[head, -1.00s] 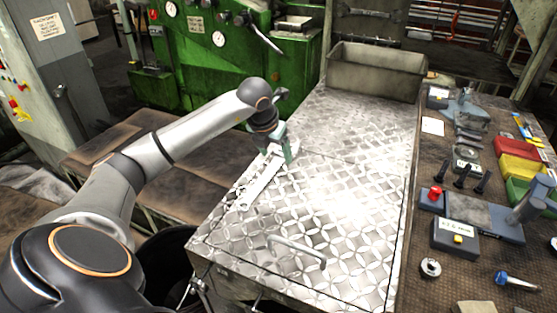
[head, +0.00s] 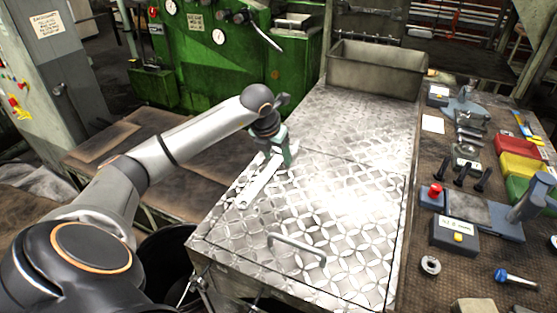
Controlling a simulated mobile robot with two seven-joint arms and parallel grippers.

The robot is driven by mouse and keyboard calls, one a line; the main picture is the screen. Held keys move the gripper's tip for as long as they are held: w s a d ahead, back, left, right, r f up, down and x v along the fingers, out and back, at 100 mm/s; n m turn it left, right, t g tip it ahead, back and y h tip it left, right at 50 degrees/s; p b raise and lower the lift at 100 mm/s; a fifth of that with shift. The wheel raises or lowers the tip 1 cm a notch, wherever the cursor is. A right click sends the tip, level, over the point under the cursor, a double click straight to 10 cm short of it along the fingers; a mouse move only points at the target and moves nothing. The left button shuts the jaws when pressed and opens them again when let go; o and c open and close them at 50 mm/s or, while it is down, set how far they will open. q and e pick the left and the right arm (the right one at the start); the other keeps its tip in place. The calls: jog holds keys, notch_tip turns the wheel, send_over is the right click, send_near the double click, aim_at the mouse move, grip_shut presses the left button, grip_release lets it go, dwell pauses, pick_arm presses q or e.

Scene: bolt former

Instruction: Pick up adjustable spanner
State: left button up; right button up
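The adjustable spanner (head: 258,185) is a long, pale metal tool. It lies at a slant on or just above the left part of the patterned metal worktop (head: 345,215), its near end pointing down-left; I cannot tell whether it touches. My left gripper (head: 279,158) points down over the spanner's far end. Its greenish fingers stand apart, one on either side of the tool, and partly hide that end. I cannot tell whether they press on it. My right gripper is not in view.
A handle (head: 297,247) stands up from the worktop near its front. A grey metal bin (head: 375,72) stands at the back. The right-hand bench holds a blue vice (head: 525,205), several bolts and coloured trays. The worktop's middle is clear.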

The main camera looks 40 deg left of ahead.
pick_arm(q)
grip_shut()
dwell(1.1)
